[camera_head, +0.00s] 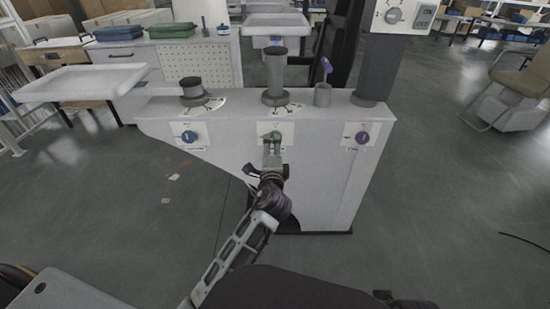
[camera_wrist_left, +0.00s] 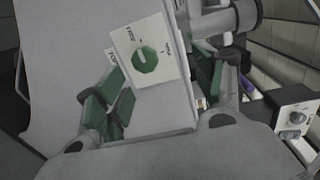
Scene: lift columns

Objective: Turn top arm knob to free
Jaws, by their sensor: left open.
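A green knob (camera_head: 275,134) sits on a white label plate in the middle of the light grey cabinet's front. In the left wrist view the green knob (camera_wrist_left: 145,60) shows face-on, with a pale mark near its upper edge; the small print around it is too small to read surely. My left gripper (camera_head: 271,148) is in front of the plate, just below the knob. In the left wrist view its green-padded fingers (camera_wrist_left: 160,85) are spread apart, with the knob ahead between them and nothing gripped. Contact is not visible. My right gripper is not in view.
A blue knob (camera_head: 189,137) is left of the green one, a purple knob (camera_head: 362,137) right. A white tray (camera_head: 85,82) juts left.

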